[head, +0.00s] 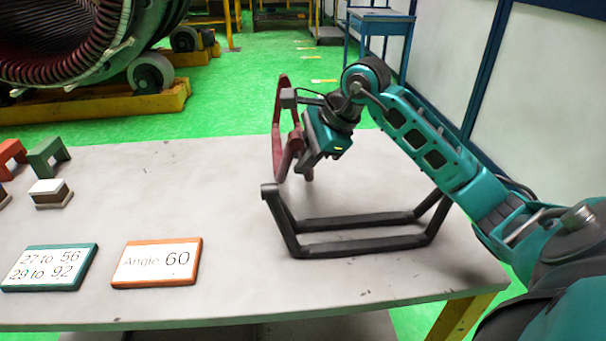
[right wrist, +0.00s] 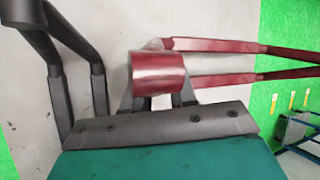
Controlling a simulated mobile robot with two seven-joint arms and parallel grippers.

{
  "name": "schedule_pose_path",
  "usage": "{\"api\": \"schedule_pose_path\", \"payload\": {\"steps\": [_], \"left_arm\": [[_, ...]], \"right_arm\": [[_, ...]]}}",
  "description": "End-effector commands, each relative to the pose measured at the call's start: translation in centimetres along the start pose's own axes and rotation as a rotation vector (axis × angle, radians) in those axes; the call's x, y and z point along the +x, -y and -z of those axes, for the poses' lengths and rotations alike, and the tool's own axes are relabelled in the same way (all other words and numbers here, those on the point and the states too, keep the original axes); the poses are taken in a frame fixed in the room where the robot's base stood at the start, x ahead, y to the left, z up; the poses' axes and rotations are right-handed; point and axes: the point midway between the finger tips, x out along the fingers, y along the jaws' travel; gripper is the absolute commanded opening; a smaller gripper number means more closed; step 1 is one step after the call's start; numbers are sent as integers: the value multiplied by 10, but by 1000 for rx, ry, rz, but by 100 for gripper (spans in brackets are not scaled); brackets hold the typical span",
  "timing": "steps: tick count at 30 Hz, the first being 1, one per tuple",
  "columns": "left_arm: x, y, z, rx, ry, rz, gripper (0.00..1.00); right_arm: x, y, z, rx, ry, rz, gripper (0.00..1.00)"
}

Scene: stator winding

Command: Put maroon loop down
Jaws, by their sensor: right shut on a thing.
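The maroon loop (head: 278,135) is held upright over the far right part of the table in the head view. My right gripper (head: 302,160) is shut on it. In the right wrist view the maroon loop (right wrist: 158,74) lies across the fingers (right wrist: 158,98), and its two long bars run off to the right. The fingertips are partly hidden behind it. I cannot tell whether the loop's lower end touches the table. My left gripper is not in view.
A black loop (head: 360,243) lies on the table (head: 190,205) just in front of the gripper. Two signs, "Angle 60" (head: 157,263) and "27 to 56" (head: 50,268), lie at the front left. Small blocks (head: 50,193) stand at the left. The table's middle is clear.

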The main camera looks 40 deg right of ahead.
Motion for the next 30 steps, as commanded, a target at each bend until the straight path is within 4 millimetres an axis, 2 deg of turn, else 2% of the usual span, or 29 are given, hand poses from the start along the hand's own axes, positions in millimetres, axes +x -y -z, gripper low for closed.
{"api": "schedule_pose_path", "payload": {"steps": [7,17,18,26,30], "left_arm": [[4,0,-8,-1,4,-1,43],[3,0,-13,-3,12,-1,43],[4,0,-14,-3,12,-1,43],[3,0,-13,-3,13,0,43],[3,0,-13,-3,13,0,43]], "right_arm": [[30,-15,12,0,3,-1,0],[33,-15,14,-2,0,2,0],[35,-17,15,0,-1,-3,27],[34,-16,14,0,0,-3,52],[34,-16,14,0,0,-3,52]]}}
